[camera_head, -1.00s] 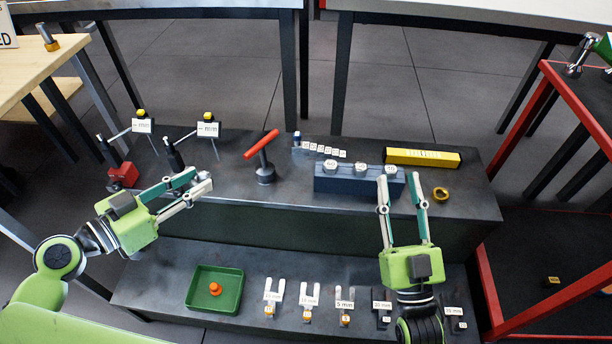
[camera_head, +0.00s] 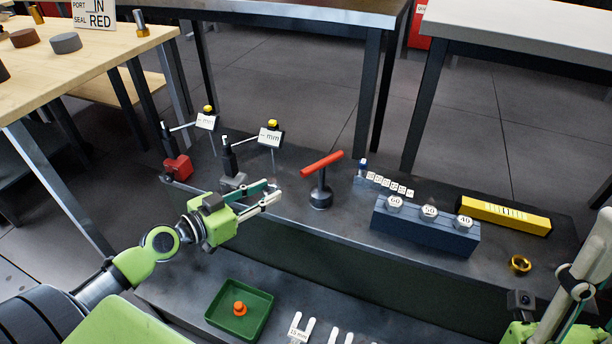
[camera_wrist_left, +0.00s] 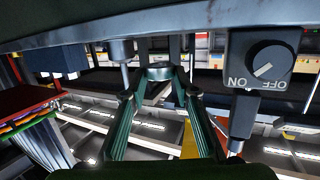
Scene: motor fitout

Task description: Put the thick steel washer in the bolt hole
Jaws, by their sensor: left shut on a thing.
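My left gripper (camera_head: 274,193) reaches in over the raised dark bench, in front of the gauge stands. In the left wrist view its fingers (camera_wrist_left: 160,88) are shut on a small grey, round metal piece (camera_wrist_left: 158,73), which looks like the thick steel washer. In the head view this piece is too small to make out. My right gripper (camera_head: 588,255) is at the lower right, partly cut off by the frame edge, and I cannot tell how its fingers stand. I cannot pick out the bolt hole in either view.
Two gauge stands (camera_head: 232,165) and a red-handled T-tool (camera_head: 320,180) stand on the bench. A blue block (camera_head: 425,228) with hex nuts, a yellow bar (camera_head: 503,215) and a brass ring (camera_head: 521,264) are to the right. A green tray (camera_head: 240,312) lies on the lower step.

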